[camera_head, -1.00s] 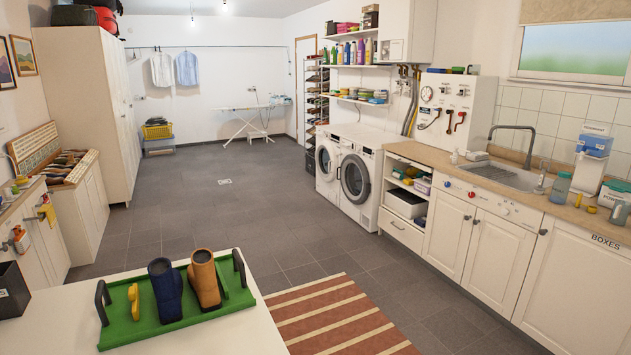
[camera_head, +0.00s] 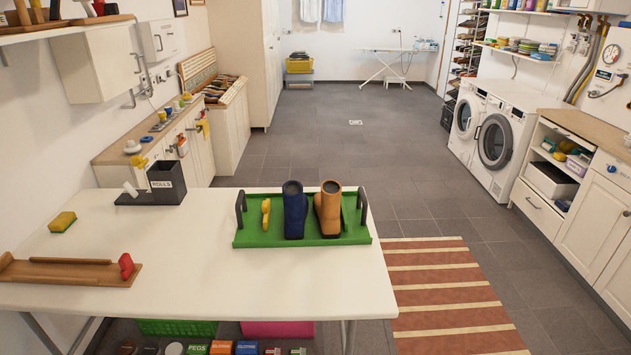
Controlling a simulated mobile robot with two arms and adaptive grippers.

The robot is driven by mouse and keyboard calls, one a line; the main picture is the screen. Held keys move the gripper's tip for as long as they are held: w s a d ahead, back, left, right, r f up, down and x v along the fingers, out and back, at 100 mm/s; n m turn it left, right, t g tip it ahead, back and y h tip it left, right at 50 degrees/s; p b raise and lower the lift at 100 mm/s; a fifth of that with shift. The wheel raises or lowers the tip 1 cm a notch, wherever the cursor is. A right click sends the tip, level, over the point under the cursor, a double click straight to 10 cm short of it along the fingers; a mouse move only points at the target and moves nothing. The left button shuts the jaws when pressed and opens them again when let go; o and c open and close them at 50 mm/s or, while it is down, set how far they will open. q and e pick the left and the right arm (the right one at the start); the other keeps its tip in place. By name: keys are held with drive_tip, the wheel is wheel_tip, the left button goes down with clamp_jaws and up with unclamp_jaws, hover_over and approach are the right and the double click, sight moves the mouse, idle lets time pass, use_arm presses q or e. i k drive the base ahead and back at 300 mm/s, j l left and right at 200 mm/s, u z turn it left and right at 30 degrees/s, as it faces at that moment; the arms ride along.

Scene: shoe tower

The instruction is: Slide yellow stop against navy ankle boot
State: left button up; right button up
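The navy ankle boot (camera_head: 294,211) stands upright on a green tray (camera_head: 262,239) at the back right of the white table. The yellow stop (camera_head: 266,212) is on the same tray, to the left of the navy boot, with a strip of bare green between them. A tan boot (camera_head: 328,209) stands just right of the navy boot. The tray has dark handles at its left and right ends. Neither of my grippers shows in the head view.
The white table (camera_head: 200,272) is mostly bare in the middle. A wooden board (camera_head: 75,273) with a red piece (camera_head: 126,266) lies front left, with a yellow sponge (camera_head: 62,222) behind it. A dark box marked ROLLS (camera_head: 166,183) stands at the back left.

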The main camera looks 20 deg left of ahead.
sight(266, 207)
drive_tip(key=j+u, duration=0.1)
drive_tip(key=j, duration=0.45)
drive_tip(key=i+j+u, duration=0.1)
drive_tip(key=j, duration=0.45)
drive_tip(key=i+j+u, duration=0.1)
drive_tip(key=j, duration=0.45)
